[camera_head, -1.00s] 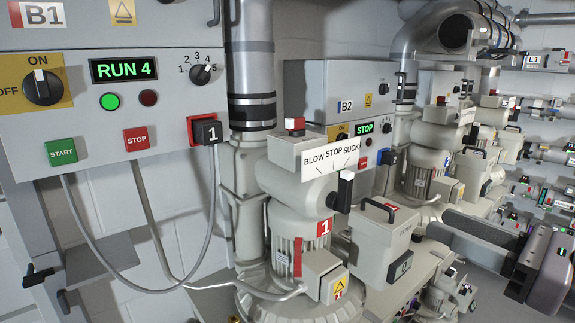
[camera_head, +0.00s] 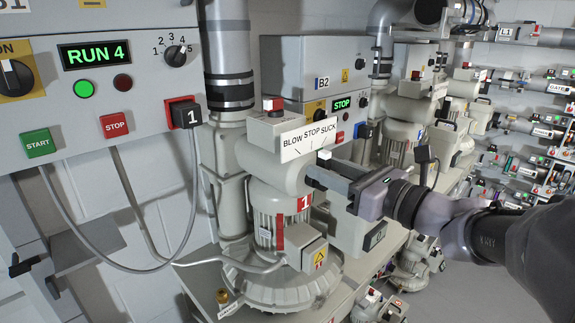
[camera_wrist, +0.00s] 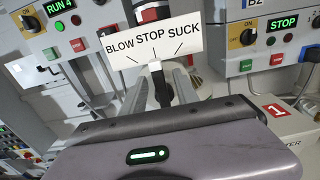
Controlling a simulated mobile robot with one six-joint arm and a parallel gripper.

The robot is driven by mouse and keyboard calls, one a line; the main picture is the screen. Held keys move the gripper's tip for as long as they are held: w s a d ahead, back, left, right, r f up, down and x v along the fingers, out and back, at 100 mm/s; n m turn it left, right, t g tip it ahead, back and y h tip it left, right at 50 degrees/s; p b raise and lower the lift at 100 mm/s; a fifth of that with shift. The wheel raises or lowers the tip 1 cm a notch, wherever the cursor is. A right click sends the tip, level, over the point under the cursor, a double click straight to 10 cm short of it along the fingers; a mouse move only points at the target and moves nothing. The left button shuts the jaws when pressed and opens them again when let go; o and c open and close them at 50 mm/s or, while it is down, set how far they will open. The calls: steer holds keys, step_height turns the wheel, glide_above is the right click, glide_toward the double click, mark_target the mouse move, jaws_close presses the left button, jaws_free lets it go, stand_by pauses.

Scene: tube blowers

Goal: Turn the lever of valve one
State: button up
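Valve one's lever is black with a white tip (camera_head: 323,156). It sits on the pale grey blower marked with a red "1" (camera_head: 304,203), under the sign reading BLOW, STOP, SUCK (camera_head: 308,140). In the wrist view the lever (camera_wrist: 157,82) stands below the STOP mark on the sign (camera_wrist: 153,42). My gripper (camera_head: 318,176) reaches in from the right at the lever. In the wrist view my gripper's two fingers (camera_wrist: 161,88) are apart, one on each side of the lever, with gaps showing. Part of the lever is hidden by the fingers in the head view.
Control box B1 (camera_head: 60,130) shows RUN 4, with a lit green lamp and a red-framed plug marked 1 (camera_head: 184,114). Box B2 (camera_head: 290,65) behind shows STOP. More blowers stand close behind to the right. Grey floor is open at lower right.

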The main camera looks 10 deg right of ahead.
jaws_close()
steer(key=shift+f+b, duration=0.1)
steer(key=shift+b, duration=0.2)
steer(key=n+b, duration=0.2)
steer(key=b, duration=0.1)
steer(key=a+n+b, duration=0.1)
steer(key=n+b, duration=0.1)
steer(key=b, duration=0.2)
steer(key=s+f+n+b, duration=0.1)
steer(key=n+b, duration=0.2)
steer(key=b, duration=0.1)
steer(key=shift+s+a, duration=0.1)
steer(key=shift+a, duration=0.2)
steer(key=shift+s+a+n+b, duration=0.15)
steer(key=shift+n+b, duration=0.65)
steer(key=shift+b, duration=0.45)
steer(key=shift+r, duration=0.1)
jaws_free()
